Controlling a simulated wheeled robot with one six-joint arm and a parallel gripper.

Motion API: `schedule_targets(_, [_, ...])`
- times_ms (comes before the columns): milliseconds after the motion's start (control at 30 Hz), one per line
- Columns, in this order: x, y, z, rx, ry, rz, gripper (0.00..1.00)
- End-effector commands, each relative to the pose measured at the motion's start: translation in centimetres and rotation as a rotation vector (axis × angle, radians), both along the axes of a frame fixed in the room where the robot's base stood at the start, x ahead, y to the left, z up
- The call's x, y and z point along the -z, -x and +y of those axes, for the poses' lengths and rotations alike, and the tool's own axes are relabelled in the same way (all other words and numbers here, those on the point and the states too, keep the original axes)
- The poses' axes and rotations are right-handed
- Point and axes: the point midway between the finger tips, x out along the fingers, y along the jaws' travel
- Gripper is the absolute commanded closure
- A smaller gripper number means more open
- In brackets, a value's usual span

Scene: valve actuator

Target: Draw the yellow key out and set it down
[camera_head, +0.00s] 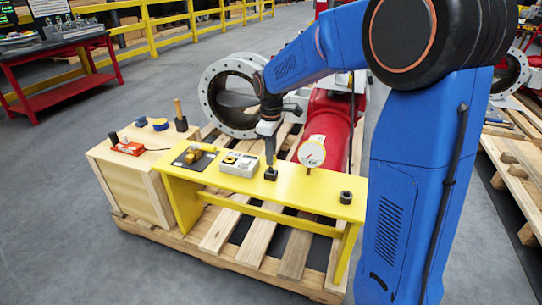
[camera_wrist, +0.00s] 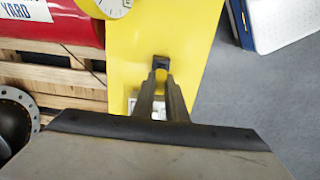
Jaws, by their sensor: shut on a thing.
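My gripper (camera_head: 270,160) points straight down over the yellow bench and is shut. Its fingertips (camera_wrist: 160,78) also show in the wrist view, close together with a sliver of yellow between them, which looks like the yellow key (camera_wrist: 160,80). The key is mostly hidden by the fingers. Directly at the fingertips is a small black block (camera_head: 271,174) on the bench top; it shows as a dark square in the wrist view (camera_wrist: 159,62). I cannot tell how far the key sits in the block.
The yellow bench (camera_head: 300,190) also bears a black plate with a yellow part (camera_head: 193,155), a grey tray (camera_head: 240,163), a round dial gauge (camera_head: 312,153) and a black nut (camera_head: 346,197). A red valve body (camera_head: 330,118) stands behind. Bare bench top lies between gauge and nut.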

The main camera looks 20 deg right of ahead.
Motion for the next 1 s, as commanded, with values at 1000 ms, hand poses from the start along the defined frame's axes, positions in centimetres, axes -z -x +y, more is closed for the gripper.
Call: schedule_targets(1000, [1.9, 0.0, 0.0, 0.000, 0.000, 0.000, 1.00])
